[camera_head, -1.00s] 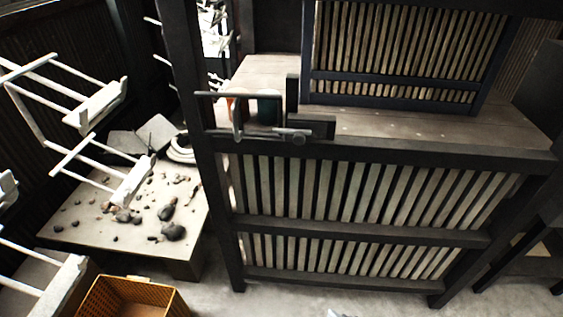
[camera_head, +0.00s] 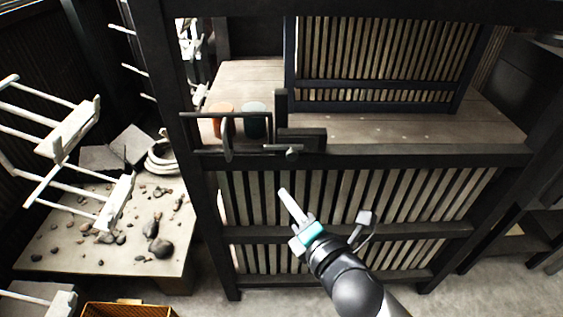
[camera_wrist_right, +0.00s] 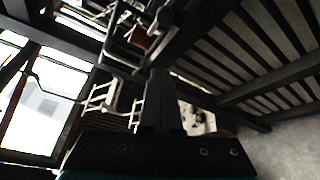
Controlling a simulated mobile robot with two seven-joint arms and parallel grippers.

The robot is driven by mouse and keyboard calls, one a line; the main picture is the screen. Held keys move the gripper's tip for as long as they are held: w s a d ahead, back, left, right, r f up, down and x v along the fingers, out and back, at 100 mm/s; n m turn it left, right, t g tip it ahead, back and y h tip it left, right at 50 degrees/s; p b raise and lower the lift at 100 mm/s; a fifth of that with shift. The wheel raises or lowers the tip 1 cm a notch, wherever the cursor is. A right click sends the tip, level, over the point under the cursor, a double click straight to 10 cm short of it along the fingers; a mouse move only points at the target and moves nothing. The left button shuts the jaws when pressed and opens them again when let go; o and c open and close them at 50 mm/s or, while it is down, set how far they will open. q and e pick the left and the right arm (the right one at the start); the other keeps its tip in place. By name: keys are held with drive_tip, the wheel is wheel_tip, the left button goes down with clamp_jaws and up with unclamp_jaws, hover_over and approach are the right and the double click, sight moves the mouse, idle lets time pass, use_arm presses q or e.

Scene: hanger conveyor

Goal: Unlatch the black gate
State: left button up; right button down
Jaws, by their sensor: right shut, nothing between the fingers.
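The black gate (camera_head: 346,234) is a dark frame with pale upright slats and stands closed across the front of the bay. A dark latch (camera_head: 302,139) with a bar and a lever handle (camera_head: 227,138) sits at the top left of the gate, next to the dark post. My right gripper (camera_head: 284,193) is shut and empty, in front of the slats and below the latch, apart from it in the picture. In the right wrist view its closed fingers (camera_wrist_right: 160,95) point at dark beams and metal parts. My left gripper is not in view.
Orange and dark green cups (camera_head: 255,121) stand on the wooden surface behind the latch. White hanging racks (camera_head: 70,130) and a table with stones (camera_head: 110,250) are at left. Clear floor shows at bottom right.

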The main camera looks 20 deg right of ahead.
idle(0.3)
drive_tip(key=b+x, duration=0.1)
drive_tip(key=x, duration=0.9)
drive_tip(key=d, duration=0.1)
drive_tip(key=d+r, duration=0.2)
drive_tip(key=shift+s+d+p, duration=0.25)
drive_tip(key=shift+s+p, duration=0.05)
drive_tip(key=shift+p, duration=0.05)
drive_tip(key=shift+f, duration=0.1)
drive_tip(key=d, duration=0.2)
drive_tip(key=s+d+p, duration=0.1)
drive_tip(key=d, duration=0.1)
drive_tip(key=shift+s, duration=0.1)
